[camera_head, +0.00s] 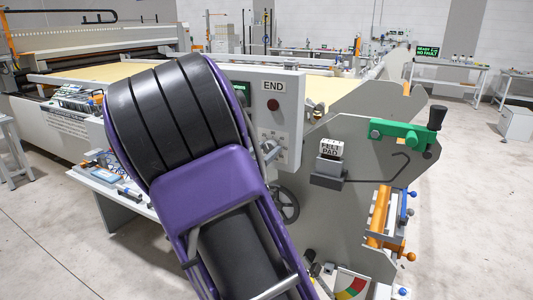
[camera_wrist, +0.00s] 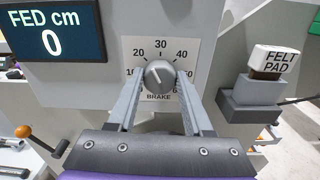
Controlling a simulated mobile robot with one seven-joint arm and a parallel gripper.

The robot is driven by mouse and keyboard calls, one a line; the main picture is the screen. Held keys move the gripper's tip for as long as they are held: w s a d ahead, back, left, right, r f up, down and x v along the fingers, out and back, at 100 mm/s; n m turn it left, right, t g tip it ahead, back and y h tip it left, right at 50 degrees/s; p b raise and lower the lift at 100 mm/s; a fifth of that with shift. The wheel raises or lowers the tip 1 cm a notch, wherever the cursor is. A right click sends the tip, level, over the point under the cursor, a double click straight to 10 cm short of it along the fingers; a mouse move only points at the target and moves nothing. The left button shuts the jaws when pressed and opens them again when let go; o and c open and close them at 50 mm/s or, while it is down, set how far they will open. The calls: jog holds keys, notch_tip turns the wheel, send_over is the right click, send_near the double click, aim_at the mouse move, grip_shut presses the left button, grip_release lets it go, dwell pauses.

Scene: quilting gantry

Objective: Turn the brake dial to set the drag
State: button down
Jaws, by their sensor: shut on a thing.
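The brake dial (camera_wrist: 160,76) is a round grey knob with a light pointer line on a white scale plate (camera_wrist: 160,47) marked BRAKE. The pointer leans up and to the left, roughly between 20 and 30. My gripper (camera_wrist: 161,80) is shut on the dial, one grey finger on each side. The fingers hide parts of the scale, including its lower numbers.
A display (camera_wrist: 50,32) reading "FED cm 0" is left of the dial. A felt pad block (camera_wrist: 272,60) sits in a grey holder at right. An orange-knobbed lever (camera_wrist: 38,140) is lower left. A green clamp (camera_head: 400,135) and handwheel (camera_head: 286,204) are on the gantry.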

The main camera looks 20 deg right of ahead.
jog(key=shift+f, duration=0.1)
jog(key=shift+c, duration=1.5)
grip_release()
jog(key=v, duration=1.7)
jog(key=shift+s+p, duration=0.2)
jog(key=shift+p, duration=0.25)
jog(key=shift+a, duration=0.15)
